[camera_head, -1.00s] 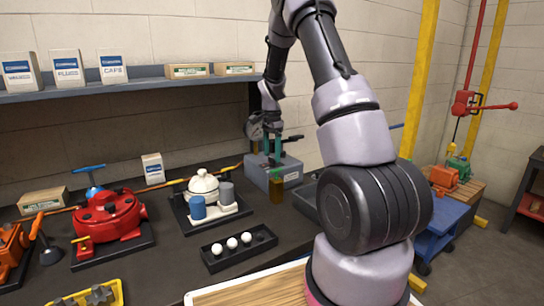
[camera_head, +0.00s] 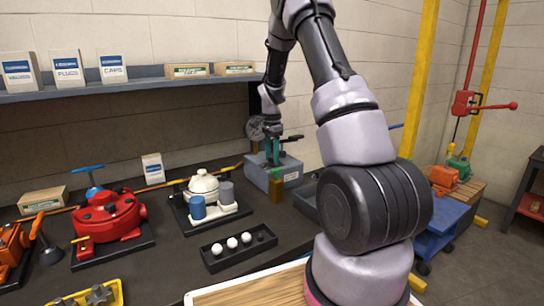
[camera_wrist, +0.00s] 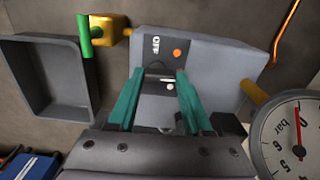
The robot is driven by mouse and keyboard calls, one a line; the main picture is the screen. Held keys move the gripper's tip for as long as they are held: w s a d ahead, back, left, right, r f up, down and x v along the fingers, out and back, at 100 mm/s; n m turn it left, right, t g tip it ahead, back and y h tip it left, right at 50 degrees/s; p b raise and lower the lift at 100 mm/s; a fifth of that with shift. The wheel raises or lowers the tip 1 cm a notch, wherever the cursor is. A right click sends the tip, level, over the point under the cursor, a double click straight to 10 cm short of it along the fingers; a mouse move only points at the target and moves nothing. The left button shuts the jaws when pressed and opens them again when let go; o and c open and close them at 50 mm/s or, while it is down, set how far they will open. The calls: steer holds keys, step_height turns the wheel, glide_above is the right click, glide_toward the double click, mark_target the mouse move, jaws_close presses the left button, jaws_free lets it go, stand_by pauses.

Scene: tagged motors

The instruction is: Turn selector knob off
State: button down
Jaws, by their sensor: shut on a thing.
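The selector knob (camera_wrist: 167,86) is a dark part with a white mark on the face of a grey box (camera_wrist: 215,75), seen between my fingers in the wrist view. My gripper (camera_wrist: 160,76) has two teal fingers, one on each side of the knob, and is shut on it. In the camera_head view, my gripper (camera_head: 272,155) reaches down onto the grey box (camera_head: 286,174) at the back of the bench, and the knob is hidden there.
A round pressure gauge (camera_wrist: 297,130) stands close to the box.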

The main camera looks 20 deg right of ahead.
steer(key=n, duration=0.4)
steer(key=shift+a+n, duration=0.1)
steer(key=shift+n, duration=0.2)
steer(key=n, duration=0.4)
steer(key=shift+s, duration=0.1)
steer(key=n, duration=0.5)
steer(key=shift+s+n, duration=0.1)
steer(key=shift+n, duration=1.8)
steer(key=shift+c, duration=1.6)
jaws_free()
